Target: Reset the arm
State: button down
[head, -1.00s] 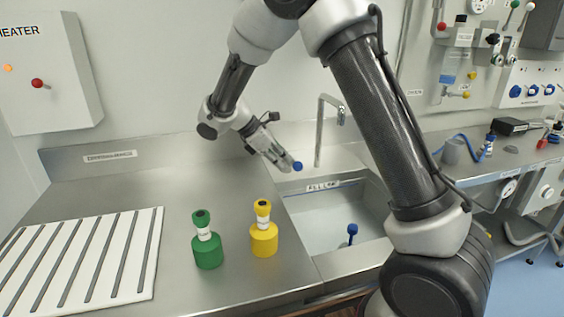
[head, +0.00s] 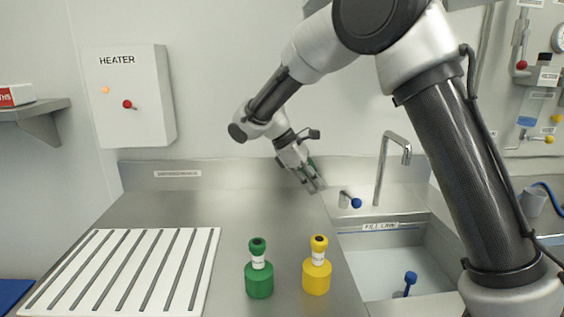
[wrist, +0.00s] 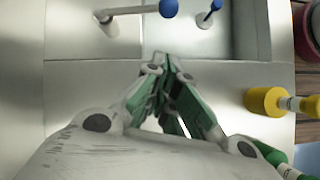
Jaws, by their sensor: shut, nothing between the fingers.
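My gripper (head: 316,186) is shut and empty. In the head view it hangs above the steel counter (head: 225,212), just left of the tap's blue-ended handle (head: 355,202) and clear of it. In the wrist view my closed fingers (wrist: 167,62) show green pads and point toward the sink edge. My arm spans the upper right of the head view, bent at the elbow.
A green bottle (head: 259,282) and a yellow bottle (head: 317,275) stand upright at the counter's front. A white slatted rack (head: 88,262) lies left. The sink (head: 385,262) with a tall tap (head: 381,165) is right. A heater box (head: 135,90) hangs on the wall.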

jog(key=s+d+r+m+t+y, duration=0.2)
jog(key=s+d+m, duration=0.5)
jog(key=s+d, duration=0.4)
jog(key=s+d+r+m+t+y, duration=0.3)
jog(key=s+d+r+m, duration=0.3)
jog(key=s+d, duration=0.5)
jog(key=s+m+y, duration=0.1)
jog(key=s, duration=0.4)
jog(key=shift+s+d+r+m+y, duration=0.25)
jog(key=shift+s+r+m+y, duration=0.05)
jog(key=shift+r+m+y, duration=0.1)
